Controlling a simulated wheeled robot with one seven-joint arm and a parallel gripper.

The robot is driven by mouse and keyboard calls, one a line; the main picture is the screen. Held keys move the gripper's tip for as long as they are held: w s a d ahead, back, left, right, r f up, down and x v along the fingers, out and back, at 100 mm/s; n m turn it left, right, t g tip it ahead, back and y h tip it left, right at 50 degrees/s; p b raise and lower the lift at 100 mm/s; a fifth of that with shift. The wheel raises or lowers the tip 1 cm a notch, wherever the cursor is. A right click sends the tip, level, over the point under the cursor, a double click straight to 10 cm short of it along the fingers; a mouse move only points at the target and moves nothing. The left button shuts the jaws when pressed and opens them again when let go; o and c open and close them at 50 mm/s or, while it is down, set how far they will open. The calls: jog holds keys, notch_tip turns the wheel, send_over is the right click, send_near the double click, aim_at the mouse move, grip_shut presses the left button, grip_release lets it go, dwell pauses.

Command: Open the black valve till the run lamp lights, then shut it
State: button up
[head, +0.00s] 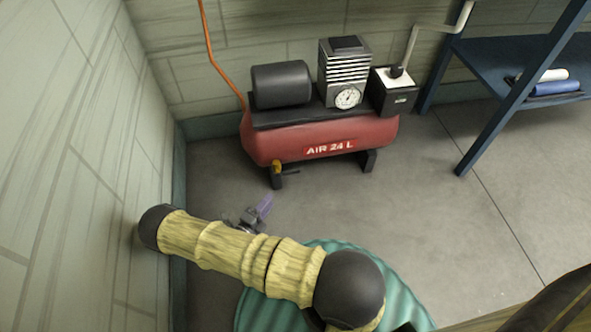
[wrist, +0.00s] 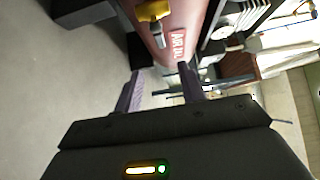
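A red air compressor (head: 322,142) marked "AIR 24 L" stands on the floor by the back wall. A small yellow valve fitting (head: 277,167) with a dark or grey handle sits at its lower left end; it also shows in the wrist view (wrist: 153,12). A black knob (head: 397,71) sits on the white top of a black box (head: 393,97) at the tank's right end. I cannot tell which is the black valve, nor make out a run lamp. My gripper (head: 262,208) is open and empty, short of the yellow fitting; its purple fingers show in the wrist view (wrist: 160,88).
An orange hose (head: 207,40) runs up the wall from the tank's left. A blue shelf (head: 510,65) stands at the right. A teal ribbed round thing (head: 405,300) lies below my arm. A wall closes the left side. Floor between gripper and compressor is clear.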

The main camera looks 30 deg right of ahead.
aim_at(292, 174)
jog(key=b+x, duration=0.3)
jog(key=x, duration=0.5)
jog(key=b+x, duration=0.4)
jog(key=x, duration=0.4)
jog(key=shift+w+d+f, duration=0.1)
jog(key=shift+d+f, duration=0.05)
jog(key=shift+f, duration=0.05)
jog(key=shift+w+d+r, duration=0.15)
jog(key=shift+w+d, duration=0.1)
jog(key=shift+d, duration=0.2)
jog(key=shift+c, duration=0.2)
grip_shut()
